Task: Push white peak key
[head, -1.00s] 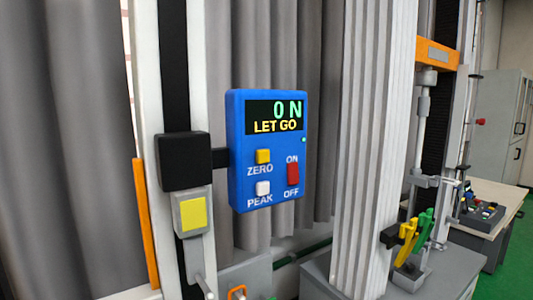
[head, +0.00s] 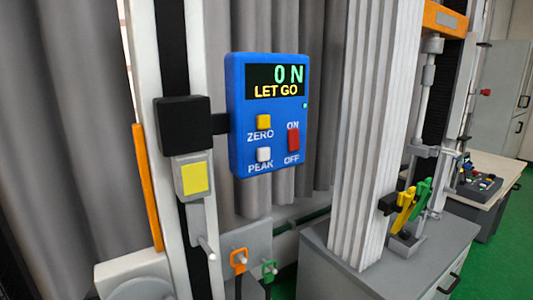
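The display screen (head: 275,82) reads "0 N" in green and "LET GO" in yellow. A small green light (head: 305,105) shows at the box's right edge. My gripper is not in view.
The box is mounted beside a black block (head: 183,124) on a pale upright post; a yellow-faced grey unit (head: 194,178) hangs below the block. Orange (head: 238,259) and green (head: 269,270) hooked parts are lower down. A pale ribbed column (head: 375,130) stands right. Space before the box looks clear.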

